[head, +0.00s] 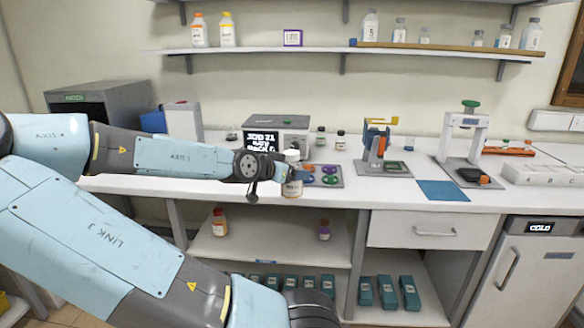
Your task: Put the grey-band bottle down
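A small pale bottle with a white cap (292,188) is upright at the front edge of the white counter (220,186), in the middle of the head view. I take it for the grey-band bottle; its band is too small to make out clearly. My gripper (285,172) reaches in from the left and is closed around the bottle's upper body. The fingers partly cover it. I cannot tell whether the bottle's base touches the counter or hangs just in front of its edge.
Behind the bottle are a tray with coloured rings (330,182) and a machine with a dark display (264,141). A blue mat (442,190) lies to the right. Bare counter shows between the tray and the mat.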

